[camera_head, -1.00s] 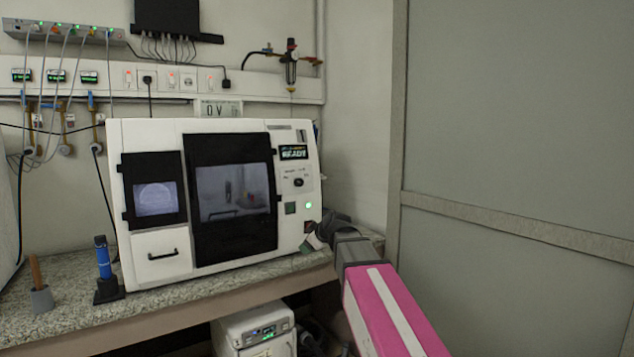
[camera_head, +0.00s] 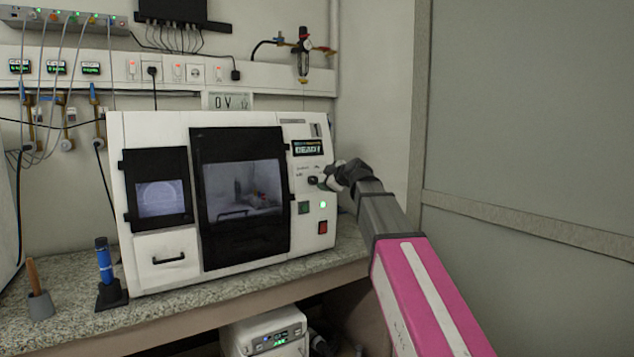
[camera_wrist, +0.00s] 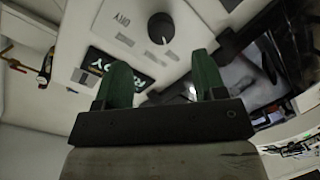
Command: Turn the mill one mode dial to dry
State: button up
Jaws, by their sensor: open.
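The mill (camera_head: 155,125) is a white cabinet with dark windows on the bench. Its mode dial (camera_head: 313,180) is a small black knob on the right-hand panel, below a lit display (camera_head: 307,147). In the wrist view the dial (camera_wrist: 161,27) is round and black, with a DRY label (camera_wrist: 124,41) to its left. In the head view my gripper (camera_head: 328,179) is close beside the dial and partly hidden by my wrist.
A green button (camera_head: 304,208), a green light (camera_head: 323,204) and a red switch (camera_head: 323,227) sit below the dial. A blue tool in a stand (camera_head: 104,262) and a brown-handled tool (camera_head: 34,277) stand at left. A grey partition (camera_head: 530,120) stands at right.

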aim_at(315, 180)
jog(key=x, duration=0.7)
jog(key=shift+w+a+f, duration=0.1)
jog(key=shift+c, duration=0.3)
jog(key=c, duration=0.9)
